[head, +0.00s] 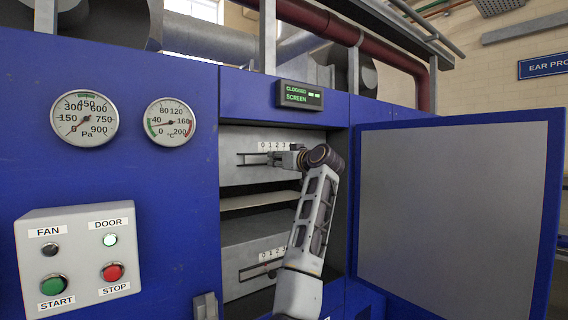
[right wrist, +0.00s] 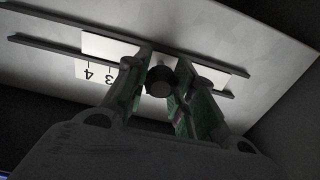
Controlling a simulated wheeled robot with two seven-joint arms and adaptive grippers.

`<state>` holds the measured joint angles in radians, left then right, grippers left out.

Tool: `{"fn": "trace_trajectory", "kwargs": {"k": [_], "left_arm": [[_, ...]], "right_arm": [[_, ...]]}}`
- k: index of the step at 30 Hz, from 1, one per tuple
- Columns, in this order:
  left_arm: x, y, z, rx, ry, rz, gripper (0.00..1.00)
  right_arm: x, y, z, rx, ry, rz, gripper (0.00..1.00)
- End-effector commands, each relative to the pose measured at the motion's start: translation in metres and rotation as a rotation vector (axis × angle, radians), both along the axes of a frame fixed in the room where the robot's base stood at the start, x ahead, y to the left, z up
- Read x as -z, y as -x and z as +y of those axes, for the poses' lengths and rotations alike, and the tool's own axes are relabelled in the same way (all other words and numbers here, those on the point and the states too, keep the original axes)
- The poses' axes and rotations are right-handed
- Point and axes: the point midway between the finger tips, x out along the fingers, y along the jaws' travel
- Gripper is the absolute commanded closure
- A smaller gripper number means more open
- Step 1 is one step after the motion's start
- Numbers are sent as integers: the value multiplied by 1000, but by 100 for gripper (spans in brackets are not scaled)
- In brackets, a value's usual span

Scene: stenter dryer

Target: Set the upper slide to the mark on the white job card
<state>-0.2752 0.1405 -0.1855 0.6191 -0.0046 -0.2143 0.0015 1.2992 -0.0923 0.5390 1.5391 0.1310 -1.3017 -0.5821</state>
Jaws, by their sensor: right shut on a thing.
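The upper slide has a white scale strip (head: 271,146) showing 0, 1, 2, 3 above a dark slot, inside the open cabinet. My right gripper (head: 287,160) reaches into the cabinet at the right part of this scale. In the right wrist view, the right gripper (right wrist: 160,85) has its two fingers shut on a dark round knob (right wrist: 160,80) of the upper slide. The numbers 3 and 4 show upside down on the scale strip (right wrist: 98,58) there; the fingers hide part of it. I cannot make out a white job card. My left gripper is not clearly in view.
A lower scale (head: 270,254) sits below, partly behind my right arm. The blue door (head: 450,215) stands open at the right. A control box (head: 80,262) with start and stop buttons is at the left. A display (head: 300,95) above the opening reads CLOGGED SCREEN.

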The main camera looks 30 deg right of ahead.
Motion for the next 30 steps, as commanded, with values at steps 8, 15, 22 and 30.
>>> {"fn": "trace_trajectory", "kwargs": {"k": [8,15,22,30], "left_arm": [[6,-4,-3,0,3,-5,60],[6,1,-5,0,5,0,60],[6,7,-5,-1,5,7,60],[6,9,-3,0,3,10,60]], "right_arm": [[0,2,30,-5,1,-1,100],[1,2,31,-7,0,1,100],[1,2,31,-6,0,1,53],[1,2,29,-3,0,0,52]]}}
